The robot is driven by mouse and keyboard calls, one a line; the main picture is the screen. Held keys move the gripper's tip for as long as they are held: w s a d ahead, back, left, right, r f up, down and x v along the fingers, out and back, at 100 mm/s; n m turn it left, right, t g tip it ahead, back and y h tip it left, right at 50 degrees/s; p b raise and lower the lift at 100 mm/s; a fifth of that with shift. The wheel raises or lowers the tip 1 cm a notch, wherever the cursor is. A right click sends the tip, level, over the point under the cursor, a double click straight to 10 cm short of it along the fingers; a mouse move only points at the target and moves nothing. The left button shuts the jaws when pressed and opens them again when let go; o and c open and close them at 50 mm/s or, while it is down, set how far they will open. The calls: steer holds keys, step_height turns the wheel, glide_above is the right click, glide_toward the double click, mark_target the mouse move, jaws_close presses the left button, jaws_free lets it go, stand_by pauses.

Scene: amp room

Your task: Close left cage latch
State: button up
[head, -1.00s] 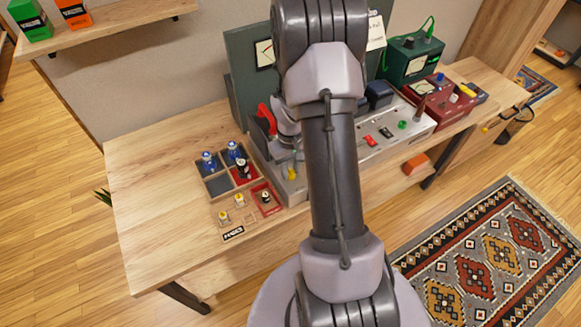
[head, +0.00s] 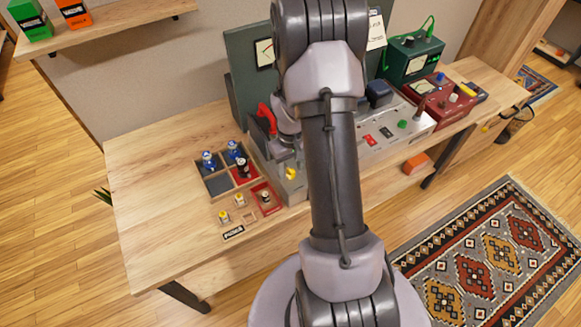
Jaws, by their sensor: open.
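The grey unit (head: 294,189) stands on the workbench, mostly behind my arm. A red handle-like part (head: 266,117) stands up at its left end, and a yellow part (head: 291,174) shows low on its front. I cannot tell which of these, if either, is the left cage latch. My gripper (head: 287,148) is partly in view at this left end, just right of the red part and above the yellow one. It is open. My arm hides its far side, and I cannot tell whether it touches anything.
A wooden tray (head: 207,172) with blue and dark tubes lies left of the unit, with small parts in front. A green meter box (head: 412,62) and a red one (head: 440,97) stand at right. The bench's left end (head: 150,190) is clear.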

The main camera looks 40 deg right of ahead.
mark_target(290, 170)
step_height(290, 170, up, 17)
steer(key=p, duration=0.5)
steer(key=shift+r, duration=0.1)
